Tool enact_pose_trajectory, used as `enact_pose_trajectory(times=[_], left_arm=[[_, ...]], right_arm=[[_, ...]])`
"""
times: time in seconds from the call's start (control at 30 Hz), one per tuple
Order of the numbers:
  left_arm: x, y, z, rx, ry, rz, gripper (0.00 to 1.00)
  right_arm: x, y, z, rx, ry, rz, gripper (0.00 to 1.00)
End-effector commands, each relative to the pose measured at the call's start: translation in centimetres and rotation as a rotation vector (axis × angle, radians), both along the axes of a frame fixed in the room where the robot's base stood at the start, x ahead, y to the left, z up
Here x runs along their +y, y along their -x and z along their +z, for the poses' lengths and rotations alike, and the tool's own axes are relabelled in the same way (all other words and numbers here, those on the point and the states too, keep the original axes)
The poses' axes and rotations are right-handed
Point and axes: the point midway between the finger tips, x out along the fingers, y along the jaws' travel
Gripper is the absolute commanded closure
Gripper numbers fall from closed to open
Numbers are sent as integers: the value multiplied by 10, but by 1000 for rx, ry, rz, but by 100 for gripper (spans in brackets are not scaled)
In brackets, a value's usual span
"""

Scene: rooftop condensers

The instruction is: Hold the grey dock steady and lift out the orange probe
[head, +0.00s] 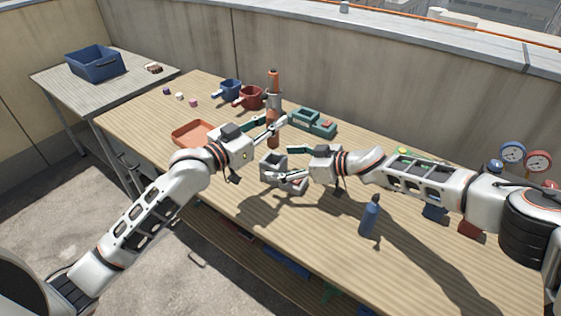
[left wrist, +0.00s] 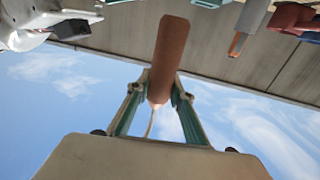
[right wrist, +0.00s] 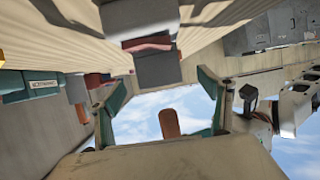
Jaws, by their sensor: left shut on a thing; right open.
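The orange probe (head: 272,137) is a brown-orange cylinder. It is between the fingertips of my left gripper (head: 271,128), which is shut on it. The left wrist view shows the probe (left wrist: 166,60) between green fingers, with a thin pale piece at its lower end. The grey dock (head: 272,168) stands on the table below the probe, and the two look apart. My right gripper (head: 288,163) is open beside the dock. The right wrist view shows the dock (right wrist: 157,70) beyond the open fingers, and the probe (right wrist: 170,122) against the sky. Contact between right fingers and dock is unclear.
A tall orange-and-grey tool (head: 273,90) stands behind the left gripper. A blue bottle (head: 368,217) stands at the front right. The front left table is clear.

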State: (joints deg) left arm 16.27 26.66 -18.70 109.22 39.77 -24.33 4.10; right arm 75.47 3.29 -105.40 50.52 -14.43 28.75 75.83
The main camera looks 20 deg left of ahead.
Motion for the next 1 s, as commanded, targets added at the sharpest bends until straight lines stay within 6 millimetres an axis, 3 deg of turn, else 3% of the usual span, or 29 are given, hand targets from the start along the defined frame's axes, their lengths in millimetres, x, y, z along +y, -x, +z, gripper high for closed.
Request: enact_pose_trajectory(times=[0.03, 0.7, 1.0], left_arm=[[0, 0, 13, -11, 1, 0, 100], [0, 0, 85, -43, 1, 0, 100], [0, 0, 101, -46, 1, 0, 100]], right_arm=[[-4, 0, 7, -3, 0, -1, 21], [-55, 12, 28, 1, 0, 0, 21], [-71, 17, 31, 1, 0, 1, 21]])
